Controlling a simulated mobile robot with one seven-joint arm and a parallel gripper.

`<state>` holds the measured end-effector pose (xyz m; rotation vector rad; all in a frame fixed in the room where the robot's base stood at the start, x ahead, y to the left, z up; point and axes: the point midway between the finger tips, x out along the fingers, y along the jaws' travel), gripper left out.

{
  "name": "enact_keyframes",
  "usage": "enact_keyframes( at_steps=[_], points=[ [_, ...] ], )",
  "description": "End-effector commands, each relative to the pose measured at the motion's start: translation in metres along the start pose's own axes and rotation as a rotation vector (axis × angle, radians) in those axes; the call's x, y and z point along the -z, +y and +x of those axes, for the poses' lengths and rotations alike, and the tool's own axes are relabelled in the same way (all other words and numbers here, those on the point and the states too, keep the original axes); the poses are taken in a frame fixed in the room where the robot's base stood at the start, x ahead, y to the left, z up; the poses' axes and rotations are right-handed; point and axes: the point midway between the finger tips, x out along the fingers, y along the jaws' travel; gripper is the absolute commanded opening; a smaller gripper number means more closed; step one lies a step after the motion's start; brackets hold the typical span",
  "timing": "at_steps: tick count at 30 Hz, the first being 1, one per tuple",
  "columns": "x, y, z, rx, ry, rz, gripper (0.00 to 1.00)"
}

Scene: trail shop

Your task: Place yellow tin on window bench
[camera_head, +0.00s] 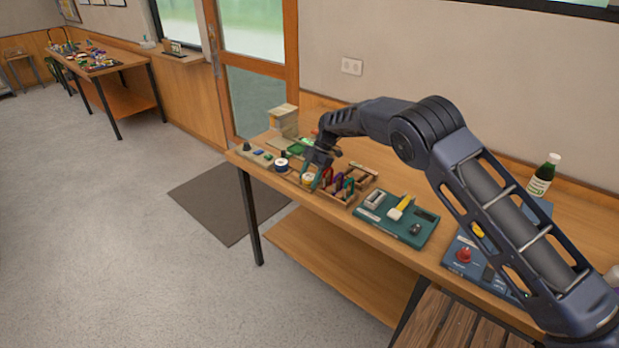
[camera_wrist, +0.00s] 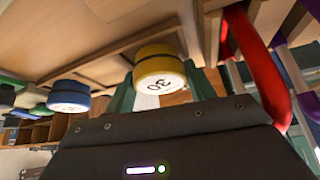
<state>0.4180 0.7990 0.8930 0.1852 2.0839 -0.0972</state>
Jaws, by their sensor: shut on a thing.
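The yellow tin (camera_head: 308,179) is at the front edge of the near wooden bench (camera_head: 345,235), at the left end of a wooden divided tray. In the wrist view the yellow tin (camera_wrist: 159,66) shows its pale marked end, with a green finger on each side. My gripper (camera_head: 311,177) reaches down over it and is shut on it; it also shows in the wrist view (camera_wrist: 163,92). Whether the tin is clear of the bench top is hard to tell. A far bench (camera_head: 128,60) stands along the wall near the window; no label shows which is the window bench.
A blue-banded tin (camera_head: 281,165) stands left of the yellow one. The wooden tray (camera_head: 348,186) holds colored-handled tools.

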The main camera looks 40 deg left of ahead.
Motion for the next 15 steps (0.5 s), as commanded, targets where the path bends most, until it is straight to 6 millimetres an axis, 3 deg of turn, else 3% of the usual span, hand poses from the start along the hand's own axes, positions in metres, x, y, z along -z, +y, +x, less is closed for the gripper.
enact_keyframes(
  at_steps=[1,15],
  points=[
    [-0.005,-0.002,0.008,0.006,-0.002,0.004,0.28],
    [-0.01,-0.004,0.019,0.01,-0.003,0.006,0.28]
  ],
)
